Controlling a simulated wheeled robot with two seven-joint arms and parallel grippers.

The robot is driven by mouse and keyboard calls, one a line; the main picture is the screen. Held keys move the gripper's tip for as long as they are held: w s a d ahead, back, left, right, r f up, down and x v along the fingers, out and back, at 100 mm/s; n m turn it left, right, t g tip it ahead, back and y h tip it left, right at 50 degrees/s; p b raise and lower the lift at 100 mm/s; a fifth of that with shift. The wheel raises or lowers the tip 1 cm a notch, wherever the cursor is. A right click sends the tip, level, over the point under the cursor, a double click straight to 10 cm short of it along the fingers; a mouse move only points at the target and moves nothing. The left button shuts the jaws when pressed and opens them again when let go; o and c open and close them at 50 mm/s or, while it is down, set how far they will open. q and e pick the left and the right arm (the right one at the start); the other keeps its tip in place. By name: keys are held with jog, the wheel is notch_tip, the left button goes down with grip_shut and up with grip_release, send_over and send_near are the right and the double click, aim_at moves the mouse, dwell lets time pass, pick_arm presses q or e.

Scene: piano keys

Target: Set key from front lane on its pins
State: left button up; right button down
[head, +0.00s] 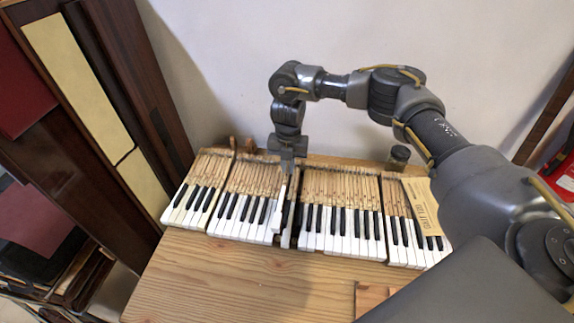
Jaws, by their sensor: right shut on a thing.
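My right gripper (287,162) points down over the keyboard (340,245) and is shut on a white-fronted piano key (281,210). The key hangs below the fingers, tilted, with its white front end toward the front of the keyboard. It is over or beside a narrow dark gap (295,225) between two blocks of keys. I cannot tell whether the key touches the pins or the bed there, as the gripper and key hide that spot. My left gripper is not in view.
The keyboard sits on a wooden table (215,275) whose front part is largely clear. A yellowish card (421,207) lies on the right keys, and a dark knob-like object (400,154) stands behind. A wooden block (372,297) is at the front. A dark wooden panel (85,110) stands at left.

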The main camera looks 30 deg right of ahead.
aim_at(288, 169)
notch_tip(288, 169, down, 3)
jog(key=b, duration=0.2)
jog(key=shift+f+b, duration=0.2)
jog(key=shift+b, duration=0.2)
jog(key=shift+f, duration=0.6)
jog(key=shift+p, duration=0.55)
dwell(1.1)
jog(key=shift+f+b, duration=0.4)
jog(key=shift+f, duration=0.3)
dwell(0.6)
jog(key=c, duration=1.8)
grip_release()
jog(key=shift+r, duration=0.15)
jog(key=shift+r+p, duration=1)
